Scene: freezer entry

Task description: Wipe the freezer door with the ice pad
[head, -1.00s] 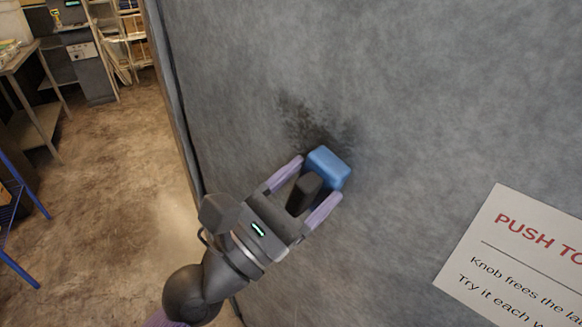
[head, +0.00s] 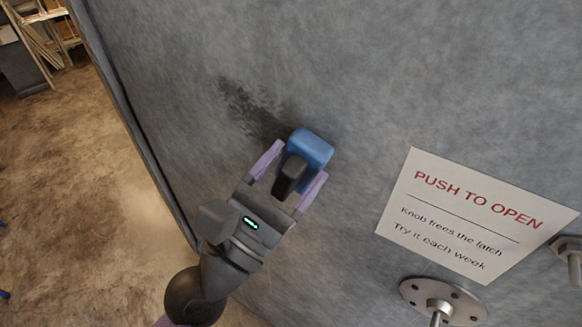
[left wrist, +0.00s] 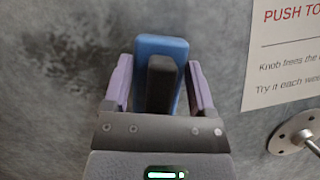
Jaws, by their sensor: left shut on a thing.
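The freezer door (head: 370,90) is a grey mottled panel that fills most of the head view. A dark smudge (head: 240,103) marks it left of centre; the smudge also shows in the left wrist view (left wrist: 65,65). The ice pad is a blue block (head: 314,147) with a black handle (head: 291,174). My left gripper (head: 289,178) has its lilac fingers on either side of the handle and is shut on the pad. The blue face is at the door, right of and slightly below the smudge; I cannot tell whether it touches. My right gripper is not in view.
A white "PUSH TO OPEN" sign (head: 470,214) is on the door to the right. Below it a round metal flange (head: 442,301) with a rod sticks out, and another metal fitting (head: 570,255) is at the right edge. Open floor (head: 70,200) lies left.

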